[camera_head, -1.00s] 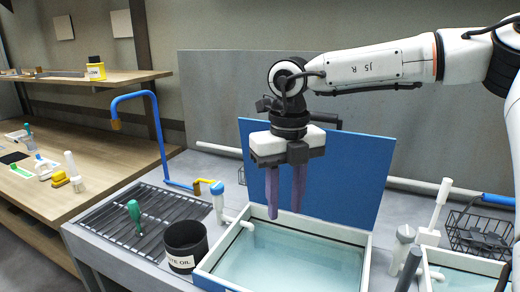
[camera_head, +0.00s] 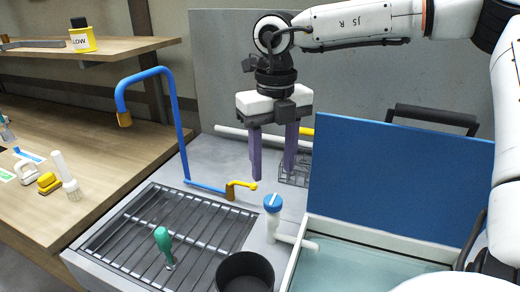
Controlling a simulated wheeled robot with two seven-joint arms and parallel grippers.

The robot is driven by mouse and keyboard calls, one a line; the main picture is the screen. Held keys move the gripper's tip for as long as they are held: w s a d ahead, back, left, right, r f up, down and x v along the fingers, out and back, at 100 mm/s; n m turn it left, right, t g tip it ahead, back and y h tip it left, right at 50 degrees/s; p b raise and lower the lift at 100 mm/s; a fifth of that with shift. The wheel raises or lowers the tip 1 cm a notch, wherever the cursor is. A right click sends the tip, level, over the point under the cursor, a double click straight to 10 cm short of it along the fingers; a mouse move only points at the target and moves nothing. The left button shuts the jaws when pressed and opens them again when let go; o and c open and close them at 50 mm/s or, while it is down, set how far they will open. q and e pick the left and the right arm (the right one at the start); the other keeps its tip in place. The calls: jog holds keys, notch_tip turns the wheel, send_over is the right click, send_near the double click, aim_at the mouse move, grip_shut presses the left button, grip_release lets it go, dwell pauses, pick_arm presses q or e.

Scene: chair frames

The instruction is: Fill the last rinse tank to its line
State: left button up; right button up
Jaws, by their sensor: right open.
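A white-rimmed tank (camera_head: 345,231) holds pale clear water (camera_head: 350,270) at the lower right; its lower part is cut off and I cannot make out a fill line. A blue panel (camera_head: 400,180) stands upright behind it. A white pipe with a blue-capped valve (camera_head: 272,203) is at the tank's left. My right gripper (camera_head: 273,166) has purple fingers pointing down, apart and empty. It appears above the yellow lever and blue-capped valve, left of the panel. My left gripper is out of view.
A green-handled tool (camera_head: 163,242) lies on the slatted drain grate (camera_head: 205,232). A dark pot (camera_head: 245,262) stands in front of the valve. A wire basket (camera_head: 293,171) sits behind the gripper. A wooden bench (camera_head: 110,160) with brushes is at left.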

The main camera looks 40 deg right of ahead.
aim_at(273, 199)
jog(key=shift+w+d+f, duration=0.1)
jog(key=shift+d+f, duration=0.05)
jog(key=shift+f, duration=0.2)
jog(key=f+b, duration=0.4)
jog(key=f, duration=0.4)
jog(key=shift+s+f+b, duration=0.2)
jog(key=shift+b, duration=0.2)
jog(key=shift+r, duration=0.1)
jog(key=c, duration=0.6)
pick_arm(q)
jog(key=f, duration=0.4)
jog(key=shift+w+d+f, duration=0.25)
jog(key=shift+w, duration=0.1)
pick_arm(e)
jog(key=shift+w, duration=0.1)
jog(key=shift+c, duration=0.2)
